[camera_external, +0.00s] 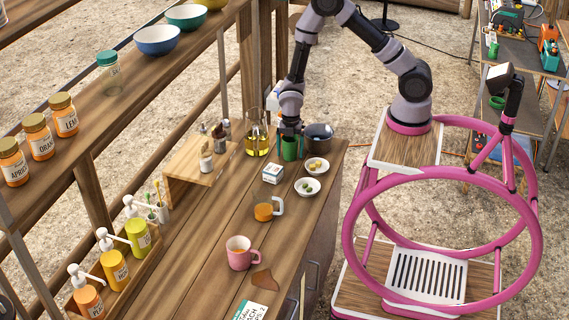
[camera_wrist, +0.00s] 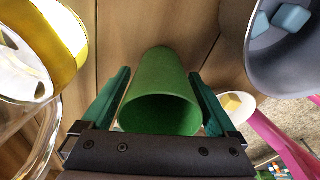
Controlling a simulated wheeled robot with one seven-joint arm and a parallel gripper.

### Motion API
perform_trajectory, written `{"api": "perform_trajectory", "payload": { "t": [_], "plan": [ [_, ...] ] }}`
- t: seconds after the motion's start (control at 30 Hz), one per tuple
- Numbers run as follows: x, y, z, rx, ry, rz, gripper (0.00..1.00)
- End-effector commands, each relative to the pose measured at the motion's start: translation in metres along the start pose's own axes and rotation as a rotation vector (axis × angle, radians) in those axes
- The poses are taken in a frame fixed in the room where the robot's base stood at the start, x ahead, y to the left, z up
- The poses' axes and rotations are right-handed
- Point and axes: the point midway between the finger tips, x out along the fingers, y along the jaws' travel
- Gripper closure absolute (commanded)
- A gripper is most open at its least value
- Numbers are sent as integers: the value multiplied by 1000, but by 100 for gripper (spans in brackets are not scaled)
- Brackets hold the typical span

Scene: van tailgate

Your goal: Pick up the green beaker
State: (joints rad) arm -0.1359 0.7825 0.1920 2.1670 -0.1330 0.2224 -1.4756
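The green beaker (camera_external: 290,151) stands on the wooden worktop near its far end. In the wrist view the beaker (camera_wrist: 160,85) lies between the two teal fingers of my gripper (camera_wrist: 160,75), its open rim towards the camera. The fingers flank the beaker on the left and right, spread wide, with what looks like a narrow gap at their tips; firm contact is not visible. In the external view my gripper (camera_external: 289,132) is directly above and around the beaker's upper part. The fingertips are partly hidden there.
A glass flask with yellow liquid (camera_external: 257,140) stands close left of the beaker, and a dark pot (camera_external: 319,136) close right. Two small white bowls (camera_external: 307,187), a white box (camera_external: 273,173) and a wooden stand (camera_external: 185,170) are nearby. The worktop's middle has free room.

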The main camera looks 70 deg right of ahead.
Motion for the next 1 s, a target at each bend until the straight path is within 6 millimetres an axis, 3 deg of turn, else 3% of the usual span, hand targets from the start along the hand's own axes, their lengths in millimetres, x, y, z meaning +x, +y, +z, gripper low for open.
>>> {"api": "perform_trajectory", "payload": {
  "t": [0.03, 0.13, 0.17, 0.47, 0.9, 1.0],
  "plan": [
    [0, 0, 0, 0, 0, 0, 31],
    [0, 0, 0, 0, 0, 0, 69],
    [0, 0, 0, 0, 0, 0, 75],
    [-7, 1, -1, 1, 0, 2, 75],
    [-86, 1, -10, 2, 0, 3, 75],
    [-98, 6, -22, 9, -1, 5, 75]
  ]
}}
